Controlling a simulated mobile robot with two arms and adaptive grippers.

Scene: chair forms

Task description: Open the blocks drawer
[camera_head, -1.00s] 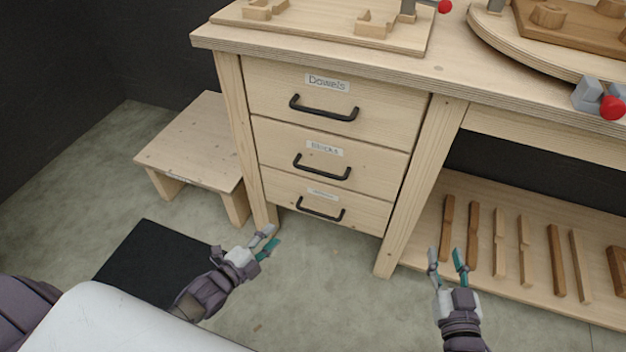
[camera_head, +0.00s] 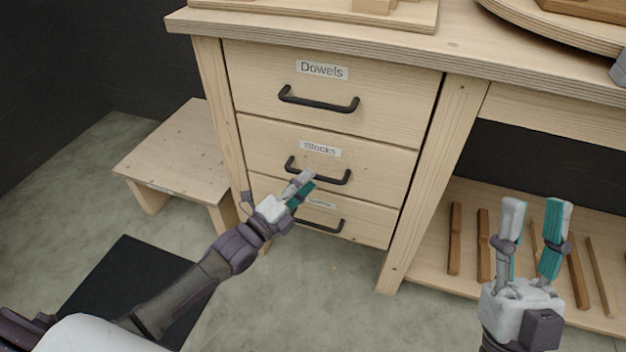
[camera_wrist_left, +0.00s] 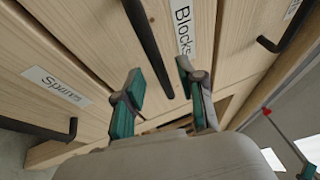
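The blocks drawer (camera_head: 385,168) is the middle of three stacked drawers and sits shut, flush with its neighbours. Its black bar handle (camera_head: 335,179) is below the "Blocks" label; in the left wrist view the handle (camera_wrist_left: 147,38) runs into the gap between my fingertips. My left gripper (camera_head: 303,186) is open in front of this handle and hides part of it. In the left wrist view its fingers (camera_wrist_left: 160,75) stand apart on either side of the bar; contact cannot be told. My right gripper (camera_head: 535,207) is open and empty at the right, away from the drawers.
The Dowels drawer (camera_head: 255,75) is above and the Spares drawer (camera_head: 365,228) below, each with a black handle. A low wooden stool (camera_head: 175,155) stands left of the bench. A lower shelf (camera_head: 430,255) with wooden sticks is at right.

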